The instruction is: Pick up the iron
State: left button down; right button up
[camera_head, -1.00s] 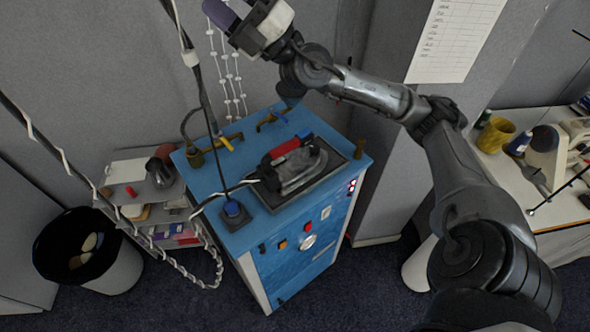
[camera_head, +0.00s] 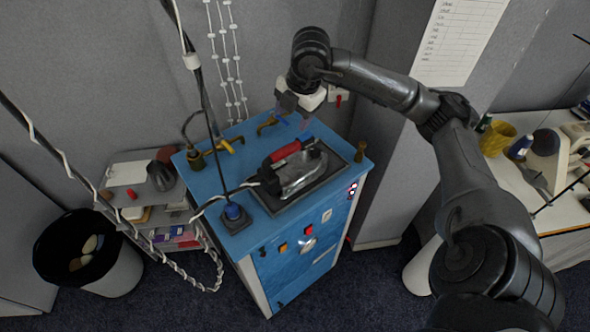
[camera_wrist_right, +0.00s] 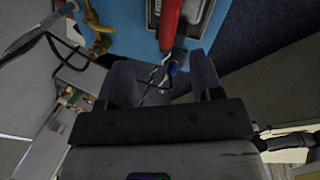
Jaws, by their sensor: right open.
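The iron (camera_head: 298,172) has a grey metal body and a red handle. It rests on a dark pad (camera_head: 327,172) on top of the blue ironing station (camera_head: 222,181) in the head view. In the right wrist view its red handle (camera_wrist_right: 170,22) shows at the top, ahead of the fingers. My right gripper (camera_head: 298,115) points down above the back of the station, behind the iron and apart from it. Its two fingers are spread with nothing between them in the wrist view (camera_wrist_right: 163,82). My left gripper is not in view.
A dark cord runs from the iron to a pole (camera_head: 192,70). Brass valves (camera_head: 232,143) stand at the station's back edge. A shelf cart (camera_head: 150,200) and a bin (camera_head: 88,255) stand to the left. A white table (camera_head: 545,195) with a sewing machine is at the right.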

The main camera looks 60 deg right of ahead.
aim_at(293, 145)
jog(key=f+m, duration=0.1)
jog(key=f, duration=0.1)
jog(key=f+m, duration=0.1)
jog(key=f, duration=0.2)
jog(key=d+f+m+p, duration=0.1)
jog(key=f, duration=0.2)
jog(key=shift+w+f+g, duration=0.2)
jog(key=shift+f+g, duration=0.05)
jog(key=shift+g, duration=0.15)
jog(key=shift+w+d+f+p, duration=0.15)
jog(key=shift+f+p, duration=0.35)
jog(key=shift+f, duration=0.5)
jog(key=shift+w+a+f+p, duration=0.1)
jog(key=shift+w+f+p, duration=0.15)
jog(key=shift+f+p, duration=0.5)
jog(key=shift+w+d+f, duration=0.15)
jog(key=shift+f, duration=0.75)
grip_shut()
jog(key=shift+r, duration=0.15)
